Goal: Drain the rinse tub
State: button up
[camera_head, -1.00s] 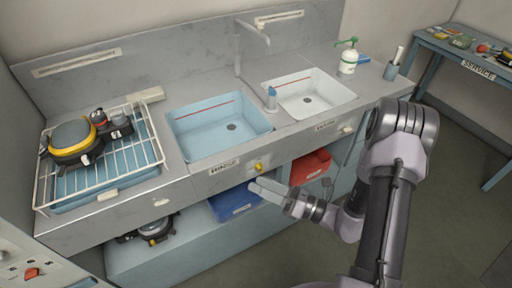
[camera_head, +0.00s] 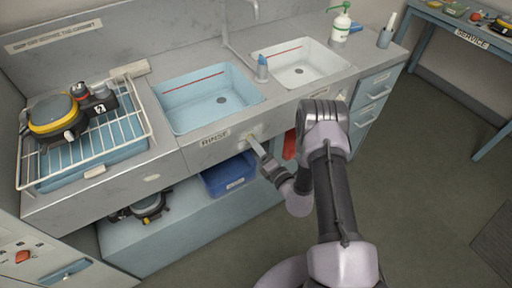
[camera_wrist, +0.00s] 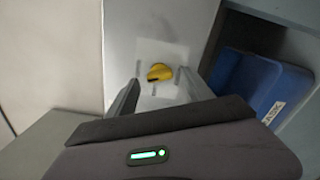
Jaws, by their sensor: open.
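The rinse tub (camera_head: 185,112) is the light blue basin in the counter, with a dark drain in its floor and a red line on its back wall. I cannot tell whether water stands in it. Its front panel carries a RINSE label (camera_head: 215,139) and a yellow knob (camera_wrist: 159,72), which my gripper mostly covers in the head view. My gripper (camera_head: 254,145) points at the panel there. In the wrist view my open gripper (camera_wrist: 157,92) has a finger on either side of the knob's line, the knob appearing just beyond the tips. Contact is not visible.
A white tub (camera_head: 300,72) lies to the right, with a small blue-capped bottle (camera_head: 262,68) between the tubs. A rack (camera_head: 140,135) with breathing gear stands left. Below the counter are a blue bin (camera_head: 228,176) and a partly hidden red one (camera_head: 290,145). Floor at right is clear.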

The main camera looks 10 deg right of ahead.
jog(key=shift+w+a, duration=0.15)
jog(key=shift+w, duration=0.45)
jog(key=shift+c, duration=0.2)
grip_shut()
jog(key=shift+n+b, duration=0.6)
jog(key=shift+n, duration=3.6)
